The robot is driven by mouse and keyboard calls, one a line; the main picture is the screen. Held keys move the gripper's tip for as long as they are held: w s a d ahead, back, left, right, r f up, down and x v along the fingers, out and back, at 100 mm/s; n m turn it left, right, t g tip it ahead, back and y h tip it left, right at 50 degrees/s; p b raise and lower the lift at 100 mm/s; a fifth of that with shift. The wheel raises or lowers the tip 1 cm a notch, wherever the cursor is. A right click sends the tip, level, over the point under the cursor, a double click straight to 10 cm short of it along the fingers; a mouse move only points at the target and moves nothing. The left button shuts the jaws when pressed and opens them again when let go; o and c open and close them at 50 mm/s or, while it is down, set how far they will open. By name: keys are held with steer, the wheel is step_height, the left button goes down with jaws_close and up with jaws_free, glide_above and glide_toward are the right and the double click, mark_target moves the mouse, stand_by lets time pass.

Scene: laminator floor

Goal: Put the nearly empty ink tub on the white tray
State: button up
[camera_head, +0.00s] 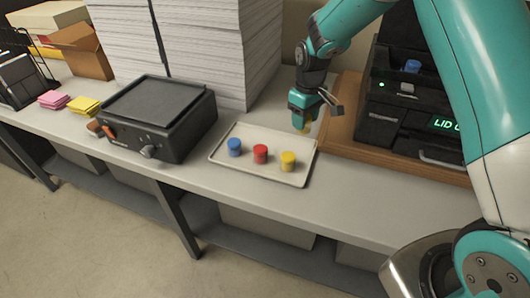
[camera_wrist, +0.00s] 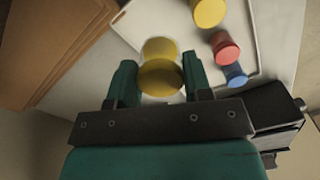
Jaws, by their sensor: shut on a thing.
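My gripper (camera_head: 308,112) is shut on a yellow ink tub (camera_wrist: 160,78), which sits between the two fingers in the wrist view. In the head view only a little of this tub (camera_head: 304,128) shows below the fingers. It is near the back right corner of the white tray (camera_head: 262,136); I cannot tell how high. On the tray stand a blue tub (camera_head: 234,147), a red tub (camera_head: 260,153) and another yellow tub (camera_head: 288,161), in a row. The tray's pale surface also shows in the wrist view (camera_wrist: 165,22). Ink levels are not visible.
A black machine (camera_head: 380,124) with a green display and a blue tub (camera_head: 412,66) on it stands on a wooden board (camera_head: 340,134) at the right. A black device (camera_head: 160,118) is left of the tray. Paper stacks (camera_head: 200,45) rise behind.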

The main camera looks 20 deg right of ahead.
steer(key=w+a+r+n, duration=0.1)
steer(key=w, duration=0.1)
steer(key=w+a+r+n+b, duration=0.1)
steer(key=w+n, duration=0.1)
steer(key=w+a+r+n+b, duration=0.1)
steer(key=w+a+r+n, duration=0.1)
step_height(320, 180, up, 6)
steer(key=n+b, duration=0.2)
steer(key=n, duration=0.3)
glide_above(270, 141)
step_height(270, 141, down, 20)
steer(key=p, duration=0.5)
steer(key=shift+s+r, duration=0.1)
steer(key=shift+r, duration=0.05)
steer(key=shift+f, duration=0.2)
steer(key=o, duration=0.9)
steer(key=shift+r, duration=0.1)
steer(key=shift+r, duration=0.1)
